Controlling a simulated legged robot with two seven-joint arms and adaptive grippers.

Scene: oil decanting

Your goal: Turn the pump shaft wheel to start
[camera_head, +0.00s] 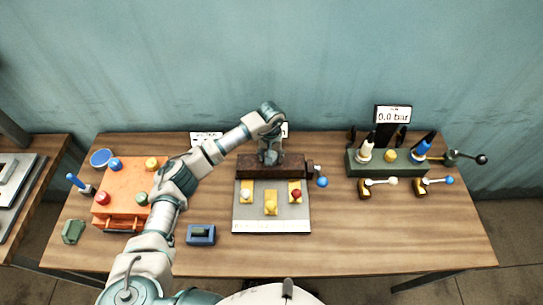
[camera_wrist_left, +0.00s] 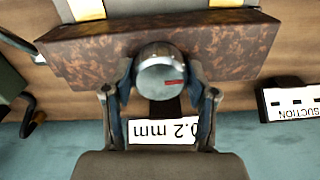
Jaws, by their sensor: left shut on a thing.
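In the head view my left gripper (camera_head: 269,158) reaches down at the back of a brown, rust-mottled block (camera_head: 295,165). In the left wrist view the gripper (camera_wrist_left: 160,80) is shut on a round silver wheel (camera_wrist_left: 158,60) with a red mark, at the edge of the brown block (camera_wrist_left: 230,45). One finger lies on each side of the wheel. A white label reading 0.2 mm (camera_wrist_left: 162,131) shows between the fingers. In the head view my gripper hides the wheel. My right gripper is not in view.
A grey plate (camera_head: 240,222) with yellow blocks lies before the brown block. An orange box (camera_head: 125,185) with coloured knobs stands left. At right a green stand (camera_head: 385,168) carries bottles under a 0.0 bar display (camera_head: 393,115). The front right of the table (camera_head: 400,235) is clear.

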